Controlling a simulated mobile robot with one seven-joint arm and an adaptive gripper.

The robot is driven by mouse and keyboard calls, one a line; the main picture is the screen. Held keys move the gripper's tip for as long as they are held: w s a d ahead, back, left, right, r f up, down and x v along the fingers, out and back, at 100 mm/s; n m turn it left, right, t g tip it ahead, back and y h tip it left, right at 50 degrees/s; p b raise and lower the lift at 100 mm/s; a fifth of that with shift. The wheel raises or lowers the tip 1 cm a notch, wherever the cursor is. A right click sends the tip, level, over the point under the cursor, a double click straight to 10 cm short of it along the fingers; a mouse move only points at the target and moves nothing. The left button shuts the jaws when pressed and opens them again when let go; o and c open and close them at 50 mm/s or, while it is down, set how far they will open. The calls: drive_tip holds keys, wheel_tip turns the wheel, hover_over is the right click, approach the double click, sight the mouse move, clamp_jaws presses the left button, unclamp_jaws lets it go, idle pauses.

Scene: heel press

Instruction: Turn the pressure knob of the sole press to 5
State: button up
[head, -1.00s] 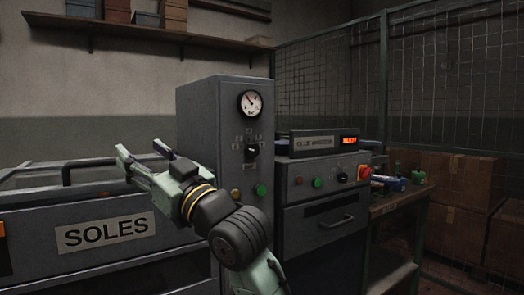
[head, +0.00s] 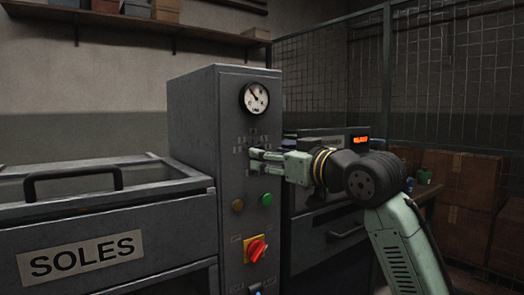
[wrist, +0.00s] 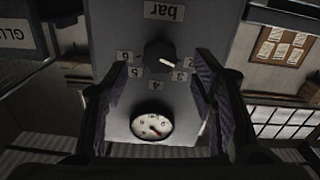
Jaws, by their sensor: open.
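The sole press is a grey column (head: 192,130) beside a bin marked SOLES (head: 82,256). The black pressure knob (wrist: 158,55) shows in the wrist view, upside down, below a "bar" label (wrist: 165,12) and ringed by number plates. Its white mark points toward the 2 and 3 plates, away from the 5 plate (wrist: 135,71). My gripper (wrist: 161,64) is open, its fingers on either side of the knob with gaps visible. In the head view my gripper (head: 255,160) is at the column's front and hides the knob.
A round gauge (head: 254,98) is above the knob area. Below are an amber button, a green button (head: 267,199) and a red-yellow switch (head: 256,249). A second grey machine with a lit display (head: 361,139) stands to the right, partly behind my arm.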

drive_tip(key=shift+p+x, duration=0.3)
drive_tip(key=shift+x, duration=1.8)
drive_tip(key=shift+c, duration=0.3)
drive_tip(key=c, duration=1.1)
